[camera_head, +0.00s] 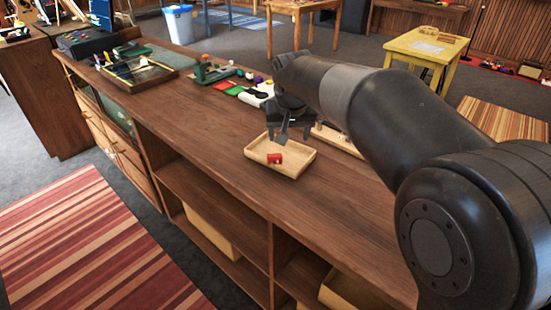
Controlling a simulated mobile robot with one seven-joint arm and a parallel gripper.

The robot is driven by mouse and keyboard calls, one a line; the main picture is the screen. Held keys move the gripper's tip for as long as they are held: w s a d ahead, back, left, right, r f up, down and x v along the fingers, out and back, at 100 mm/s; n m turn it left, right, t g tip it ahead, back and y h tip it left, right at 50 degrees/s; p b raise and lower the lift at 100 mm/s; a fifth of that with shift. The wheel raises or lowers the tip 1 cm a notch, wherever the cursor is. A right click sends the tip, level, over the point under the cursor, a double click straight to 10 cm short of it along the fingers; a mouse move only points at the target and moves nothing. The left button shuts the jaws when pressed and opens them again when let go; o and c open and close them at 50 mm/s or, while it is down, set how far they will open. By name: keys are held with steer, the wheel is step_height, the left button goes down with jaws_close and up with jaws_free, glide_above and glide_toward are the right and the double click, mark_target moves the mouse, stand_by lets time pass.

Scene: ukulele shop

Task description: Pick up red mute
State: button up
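The red mute (274,158) is a small red block lying in a shallow, light wooden tray (290,171) on the brown counter. My gripper (284,140) hangs over the back part of the tray, its fingers pointing down. It appears just behind and above the red mute, with no clear contact. One finger shows plainly; the other is hard to make out against the dark gripper body. I cannot tell how wide the fingers are apart. Nothing is seen held in it.
Behind my gripper on the counter (225,175) lie several small coloured items, a green tool (212,72) and a framed case (138,72). A light wooden piece (337,140) lies right of the tray. The counter in front of the tray is clear. A yellow table (425,46) stands beyond.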

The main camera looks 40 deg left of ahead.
steer(key=s+a+f, duration=0.1)
steer(key=s+a, duration=0.1)
steer(key=a, duration=0.2)
glide_above(275, 156)
steer(key=s, duration=0.2)
steer(key=f, duration=0.5)
steer(key=shift+d+f, duration=0.4)
steer(key=x, duration=0.5)
steer(key=shift+w+d+f, duration=0.1)
steer(key=shift+w+d, duration=0.05)
steer(key=shift+d, duration=0.2)
steer(key=c, duration=1)
steer(key=shift+c, duration=0.2)
